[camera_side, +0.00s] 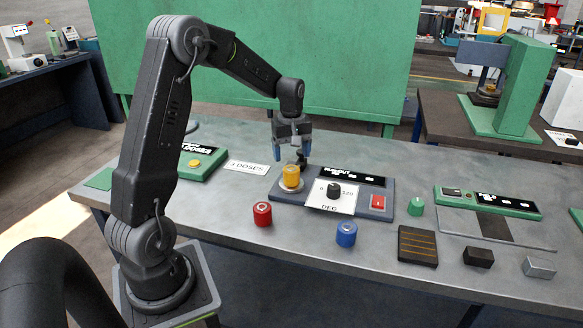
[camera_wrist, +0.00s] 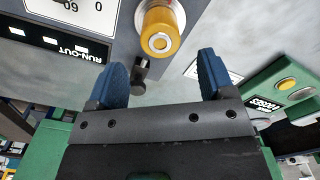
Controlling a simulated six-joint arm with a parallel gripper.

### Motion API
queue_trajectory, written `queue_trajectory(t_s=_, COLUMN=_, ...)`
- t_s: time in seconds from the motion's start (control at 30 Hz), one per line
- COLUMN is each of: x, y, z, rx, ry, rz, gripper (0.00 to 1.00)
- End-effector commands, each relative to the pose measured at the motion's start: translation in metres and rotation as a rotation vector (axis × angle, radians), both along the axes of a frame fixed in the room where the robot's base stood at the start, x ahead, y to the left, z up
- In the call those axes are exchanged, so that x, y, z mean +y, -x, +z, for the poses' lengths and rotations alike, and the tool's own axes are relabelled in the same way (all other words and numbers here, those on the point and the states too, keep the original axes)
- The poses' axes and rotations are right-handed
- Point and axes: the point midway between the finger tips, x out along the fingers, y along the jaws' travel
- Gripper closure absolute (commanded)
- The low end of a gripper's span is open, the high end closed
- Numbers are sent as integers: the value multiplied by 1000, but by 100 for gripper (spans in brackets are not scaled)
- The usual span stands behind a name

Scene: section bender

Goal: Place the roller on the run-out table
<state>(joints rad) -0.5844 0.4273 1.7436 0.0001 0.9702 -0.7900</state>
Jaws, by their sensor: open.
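A yellow roller (camera_side: 291,173) stands upright on the round metal disc (camera_side: 290,187) of the dark grey run-out device (camera_side: 380,212). In the wrist view the yellow roller (camera_wrist: 158,30) is seen from above, with the device's black RUN-OUT panel (camera_wrist: 55,38) at left. My gripper (camera_side: 292,152) is open and empty, just above and behind the yellow roller. In the wrist view the roller lies beyond the spread blue fingertips (camera_wrist: 162,68), clear of both. A red roller (camera_side: 262,214) and a blue roller (camera_side: 346,234) stand on the bench in front of the device.
A small black probe (camera_wrist: 140,76) stands close beside the disc. The device carries a black knob (camera_side: 333,189) and a red button (camera_side: 378,202). A green DOSES box (camera_side: 203,164) is to the left.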

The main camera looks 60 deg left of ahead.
Motion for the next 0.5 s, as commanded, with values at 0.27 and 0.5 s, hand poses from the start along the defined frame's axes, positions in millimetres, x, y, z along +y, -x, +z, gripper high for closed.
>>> queue_trajectory(t_s=0.27, x=0, y=0, z=39, rx=-1, ry=-1, rz=0, gripper=25)
queue_trajectory(t_s=0.5, x=-38, y=8, z=72, rx=-46, ry=-31, rz=-144, gripper=25)
